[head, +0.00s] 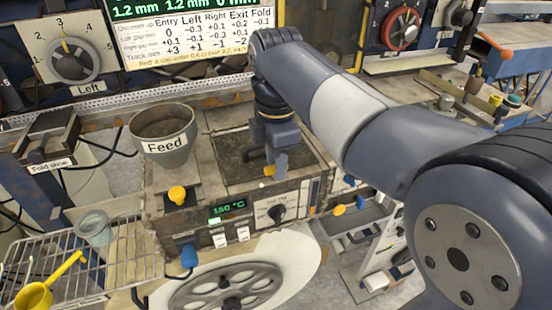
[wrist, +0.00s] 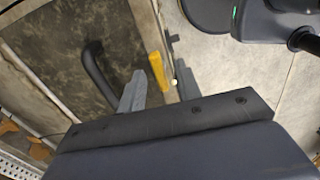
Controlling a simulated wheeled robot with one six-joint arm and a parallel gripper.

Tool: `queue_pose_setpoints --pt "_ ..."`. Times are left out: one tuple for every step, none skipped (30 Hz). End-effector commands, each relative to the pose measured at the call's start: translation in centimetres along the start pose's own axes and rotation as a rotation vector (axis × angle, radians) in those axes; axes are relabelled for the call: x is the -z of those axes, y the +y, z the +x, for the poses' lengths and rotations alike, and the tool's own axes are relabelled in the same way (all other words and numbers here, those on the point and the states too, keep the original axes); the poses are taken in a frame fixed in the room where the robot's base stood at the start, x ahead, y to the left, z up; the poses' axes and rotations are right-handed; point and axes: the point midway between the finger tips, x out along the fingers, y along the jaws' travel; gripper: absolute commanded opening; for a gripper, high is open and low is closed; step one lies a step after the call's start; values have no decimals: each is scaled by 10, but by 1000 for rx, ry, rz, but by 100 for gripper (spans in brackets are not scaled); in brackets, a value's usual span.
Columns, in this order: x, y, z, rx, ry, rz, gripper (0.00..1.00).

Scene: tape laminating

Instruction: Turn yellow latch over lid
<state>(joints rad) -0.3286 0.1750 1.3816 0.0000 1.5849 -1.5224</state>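The lid (head: 240,170) is a dark, worn plate with a black bar handle on top of the machine; it fills the upper left of the wrist view (wrist: 50,70). The yellow latch (head: 268,170) is at the lid's front edge. In the wrist view the latch (wrist: 157,72) is a short yellow bar beside the lid's edge. My gripper (head: 275,163) points down over that edge. In the wrist view its grey fingers stand apart, with the latch between them (wrist: 156,76). Contact with the latch cannot be told. My arm hides part of the lid's far right side.
A Feed pot (head: 164,138) stands left of the lid. A yellow knob (head: 177,195) sits at the machine's front left. The front panel (head: 235,215) has a lit display and a black dial. A wire rack (head: 120,255) with a yellow cup is at lower left.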

Motion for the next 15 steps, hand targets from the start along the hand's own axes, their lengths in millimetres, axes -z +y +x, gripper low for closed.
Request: queue_pose_setpoints --pt "0 0 0 0 0 0 33" --pt "0 0 0 0 0 0 33" --pt "0 0 0 0 0 0 31" --pt "0 0 0 0 0 0 29" --pt "0 0 0 0 0 0 26" --pt "0 0 0 0 0 0 23" --pt "0 0 0 0 0 0 20" --pt "0 0 0 0 0 0 18" --pt "0 0 0 0 0 0 15" --pt "0 0 0 0 0 0 12" --pt "0 0 0 0 0 0 10" --pt "0 0 0 0 0 0 7" --pt "0 0 0 0 0 0 4" --pt "0 0 0 0 0 0 2" --pt "0 0 0 0 0 0 0"
